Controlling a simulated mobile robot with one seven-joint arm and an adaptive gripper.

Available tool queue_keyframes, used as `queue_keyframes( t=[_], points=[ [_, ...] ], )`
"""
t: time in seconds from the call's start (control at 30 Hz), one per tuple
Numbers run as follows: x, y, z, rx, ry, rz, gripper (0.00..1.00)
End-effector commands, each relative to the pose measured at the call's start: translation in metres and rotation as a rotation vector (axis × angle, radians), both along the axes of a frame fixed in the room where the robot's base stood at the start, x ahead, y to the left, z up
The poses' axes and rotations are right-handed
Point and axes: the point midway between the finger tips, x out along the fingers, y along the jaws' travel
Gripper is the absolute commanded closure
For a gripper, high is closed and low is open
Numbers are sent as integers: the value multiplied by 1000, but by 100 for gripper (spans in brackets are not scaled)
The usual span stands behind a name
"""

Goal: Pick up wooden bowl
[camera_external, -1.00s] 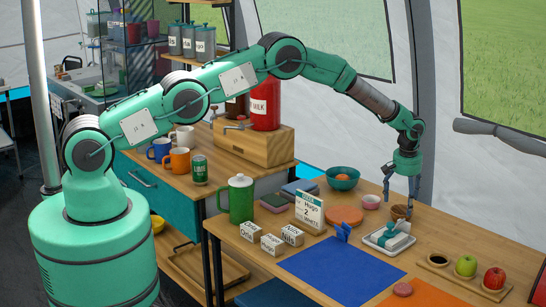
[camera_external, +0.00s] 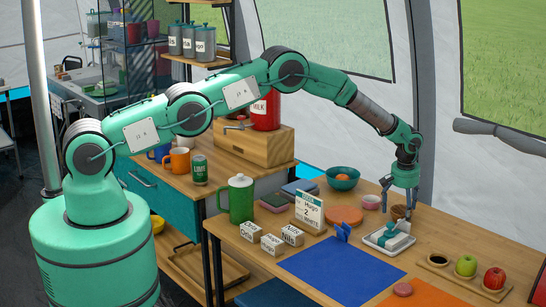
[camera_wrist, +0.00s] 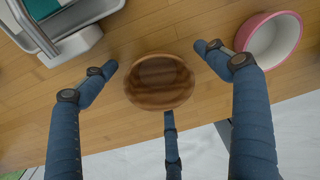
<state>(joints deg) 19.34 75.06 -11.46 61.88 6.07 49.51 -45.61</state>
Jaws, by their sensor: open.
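The wooden bowl (camera_wrist: 160,82) is small, brown and round, and sits on the wooden table in the wrist view. It also shows in the external view (camera_external: 400,212), partly hidden by my gripper. My gripper (camera_wrist: 152,58) is open and empty. Its blue-grey fingers spread to the left and right of the bowl in the wrist view, and a third finger-like part points at the bowl's lower edge there. In the external view my gripper (camera_external: 398,192) hangs pointing down, just above the bowl. I cannot tell whether any finger touches it.
A pink bowl (camera_wrist: 270,40) stands close beside the right finger in the wrist view. A white tray (camera_external: 375,240) with a teal-banded item lies just in front of the bowl. A teal bowl (camera_external: 343,184) and apples (camera_external: 466,265) stand farther off.

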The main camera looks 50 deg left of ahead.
Motion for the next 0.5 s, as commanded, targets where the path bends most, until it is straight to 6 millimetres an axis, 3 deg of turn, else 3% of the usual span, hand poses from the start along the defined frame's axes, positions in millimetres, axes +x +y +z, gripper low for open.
queue_keyframes(
  t=[0.17, 0.43, 0.5],
  points=[
    [0, 0, 0, 0, 0, 0, 13],
    [0, 0, 0, 0, 0, 0, 62],
    [0, 0, 0, 0, 0, 0, 65]
  ],
)
